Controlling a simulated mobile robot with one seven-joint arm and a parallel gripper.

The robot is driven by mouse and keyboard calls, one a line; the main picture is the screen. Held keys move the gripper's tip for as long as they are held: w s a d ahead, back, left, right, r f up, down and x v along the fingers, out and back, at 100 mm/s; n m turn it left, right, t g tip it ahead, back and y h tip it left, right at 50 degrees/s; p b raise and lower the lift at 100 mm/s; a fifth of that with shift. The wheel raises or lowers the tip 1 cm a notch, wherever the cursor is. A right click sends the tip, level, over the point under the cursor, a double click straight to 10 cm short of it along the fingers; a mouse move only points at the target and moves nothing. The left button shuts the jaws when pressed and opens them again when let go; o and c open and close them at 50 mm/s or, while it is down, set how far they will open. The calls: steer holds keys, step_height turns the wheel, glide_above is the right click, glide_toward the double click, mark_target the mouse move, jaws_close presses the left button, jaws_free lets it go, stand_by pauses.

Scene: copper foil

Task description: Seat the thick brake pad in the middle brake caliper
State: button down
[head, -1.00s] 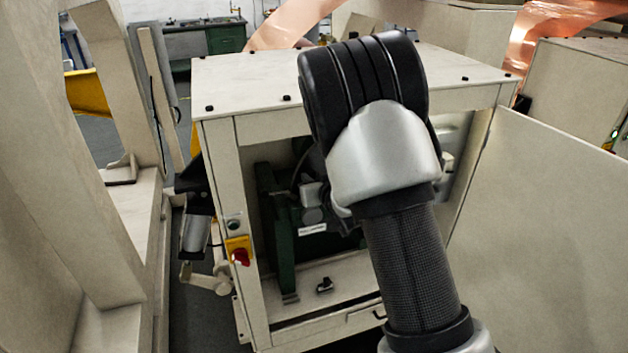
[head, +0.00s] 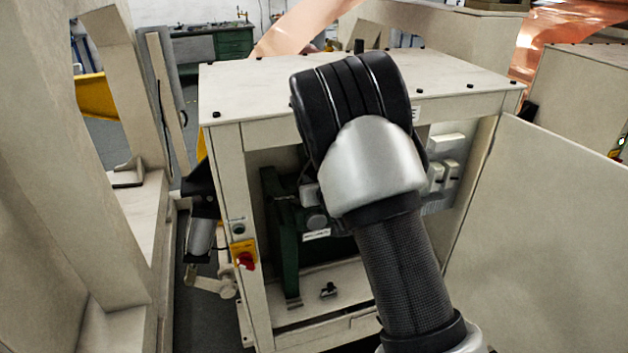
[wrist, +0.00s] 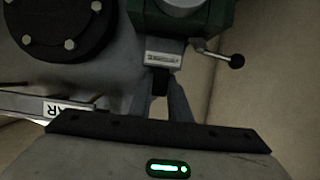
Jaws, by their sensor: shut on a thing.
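In the wrist view my gripper (wrist: 162,98) reaches forward with two grey fingers shut on a small dark piece, the thick brake pad (wrist: 160,82). The pad is mostly between the fingertips. Just beyond it is a grey block with a white label plate (wrist: 163,58), under a green body (wrist: 212,12). I cannot tell whether pad and block touch. In the head view my arm hides the gripper and pad. Grey caliper-like parts (head: 316,217) sit beside a green frame (head: 285,235) inside the open cabinet; which one is the middle caliper is not clear.
A lever with a black ball knob (wrist: 237,61) sticks out right of the block. A dark bolted round flange (wrist: 66,25) is at upper left. The cabinet (head: 229,180) has side posts and a top around the opening; its door (head: 545,235) stands open at right.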

steer(key=shift+a+r, duration=0.3)
steer(key=shift+a, duration=0.6)
steer(key=shift+w+a+r+y+b, duration=0.15)
steer(key=shift+y+b, duration=0.15)
steer(key=shift+b, duration=0.25)
steer(key=shift+s+f+b, duration=0.2)
steer(key=shift+f+b, duration=1.35)
steer(key=shift+d+f+b, duration=0.2)
steer(key=shift+f+b, duration=0.3)
steer(key=shift+b, duration=0.1)
stand_by(0.3)
steer(key=shift+f+b, duration=0.3)
steer(key=shift+f, duration=0.05)
steer(key=shift+w+d+f+b, duration=0.1)
steer(key=shift+d+f+b, duration=0.05)
steer(key=shift+f+b, duration=0.35)
steer(key=c, duration=1.6)
jaws_free()
